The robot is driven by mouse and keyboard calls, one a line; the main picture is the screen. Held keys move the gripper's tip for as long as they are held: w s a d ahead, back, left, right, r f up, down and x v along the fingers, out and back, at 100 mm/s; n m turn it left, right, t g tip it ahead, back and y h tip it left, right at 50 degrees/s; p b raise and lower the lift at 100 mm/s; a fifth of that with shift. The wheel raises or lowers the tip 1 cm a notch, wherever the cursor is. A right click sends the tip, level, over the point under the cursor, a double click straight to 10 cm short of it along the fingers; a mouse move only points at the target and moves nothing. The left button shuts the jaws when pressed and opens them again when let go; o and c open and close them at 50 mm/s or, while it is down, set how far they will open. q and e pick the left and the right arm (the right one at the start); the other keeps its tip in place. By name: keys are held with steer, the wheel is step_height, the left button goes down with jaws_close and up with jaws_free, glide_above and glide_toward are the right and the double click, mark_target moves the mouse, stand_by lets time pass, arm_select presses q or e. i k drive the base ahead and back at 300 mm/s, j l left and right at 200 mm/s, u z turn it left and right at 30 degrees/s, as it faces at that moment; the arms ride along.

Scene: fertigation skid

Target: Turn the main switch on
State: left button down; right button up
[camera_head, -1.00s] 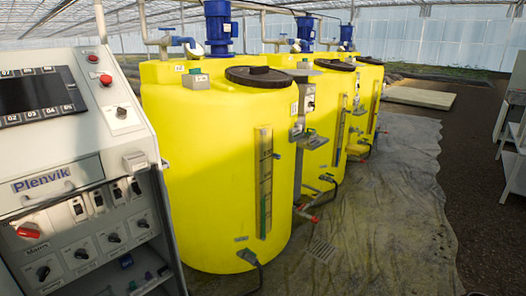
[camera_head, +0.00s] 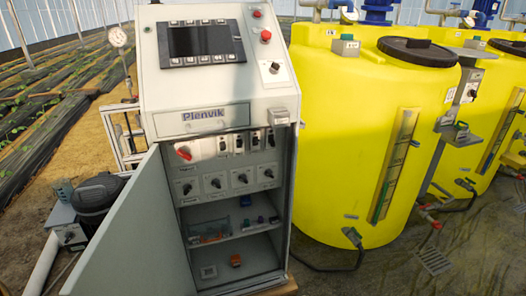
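The control cabinet (camera_head: 215,95) stands left of centre, with a screen and keys at its top and the name Plenvik below them. A red rotary switch (camera_head: 183,153) sits at the upper left of the inner panel, beside a row of small black breakers (camera_head: 238,143); its label is too small to read. Several black rotary knobs (camera_head: 215,183) line the row below, under blurred lettering. The cabinet door (camera_head: 135,235) hangs open toward the lower left. Neither of my grippers shows.
Yellow tanks (camera_head: 350,130) stand close on the cabinet's right, with a hose and fittings on the floor (camera_head: 340,280). A dark round pump or filter housing (camera_head: 98,195) and a grey box (camera_head: 68,230) stand left, behind the door. Crop rows lie at the far left.

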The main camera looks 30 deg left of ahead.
mark_target(183, 152)
steer(key=u, duration=1.5)
steer(key=i+l, duration=0.1)
steer(key=l, duration=0.25)
steer(key=i+l+z, duration=0.1)
steer(key=l, duration=0.25)
steer(key=i+l, duration=0.1)
steer(key=l, duration=0.25)
steer(key=z, duration=0.05)
